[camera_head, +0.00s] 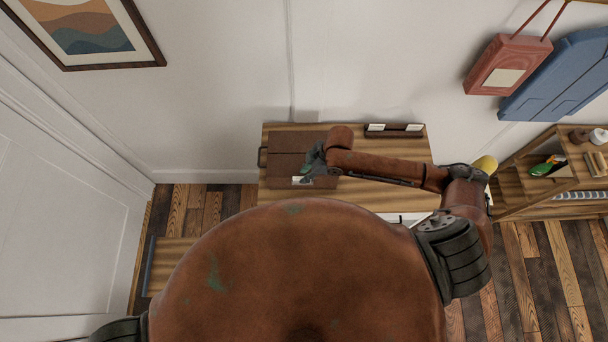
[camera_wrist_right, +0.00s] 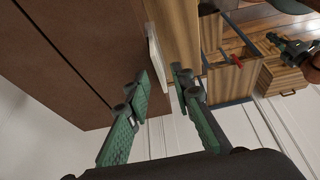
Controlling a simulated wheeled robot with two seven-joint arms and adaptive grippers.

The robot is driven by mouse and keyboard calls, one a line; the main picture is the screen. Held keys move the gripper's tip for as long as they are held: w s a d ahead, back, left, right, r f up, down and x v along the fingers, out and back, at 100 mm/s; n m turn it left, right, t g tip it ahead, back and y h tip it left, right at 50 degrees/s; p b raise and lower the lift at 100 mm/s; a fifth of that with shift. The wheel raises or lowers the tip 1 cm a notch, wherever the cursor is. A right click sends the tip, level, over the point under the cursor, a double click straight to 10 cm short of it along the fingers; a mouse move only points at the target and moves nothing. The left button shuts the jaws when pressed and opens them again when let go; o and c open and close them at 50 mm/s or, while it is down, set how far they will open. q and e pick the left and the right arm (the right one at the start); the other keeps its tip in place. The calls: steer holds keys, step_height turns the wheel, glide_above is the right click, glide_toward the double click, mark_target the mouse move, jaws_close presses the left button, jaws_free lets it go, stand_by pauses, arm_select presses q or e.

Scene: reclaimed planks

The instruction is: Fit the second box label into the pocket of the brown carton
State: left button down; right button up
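The brown carton (camera_head: 285,142) stands at the left of the wooden table. A white label (camera_head: 302,181) shows at its near side; in the right wrist view the label (camera_wrist_right: 156,48) is seen nearly edge-on beside the carton wall (camera_wrist_right: 60,60). The pocket cannot be told apart from the label. My right gripper (camera_head: 309,172) is at the carton's near side. In the wrist view its fingertips (camera_wrist_right: 161,80) are apart, one on each side of the label. What seems to be my left gripper (camera_wrist_right: 285,46) shows small at the upper right; its opening is unclear.
A dark holder (camera_head: 393,134) with two white cards stands at the table's back right. A wooden shelf (camera_head: 540,180) with small items is at the right. A red case (camera_head: 507,64) and a blue case (camera_head: 560,75) hang on the wall. Bare tabletop (camera_head: 385,190) lies right of the carton.

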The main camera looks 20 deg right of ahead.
steer(key=v, duration=1)
steer(key=shift+r+b, duration=0.35)
steer(key=shift+r, duration=0.05)
steer(key=shift+s+f, duration=0.1)
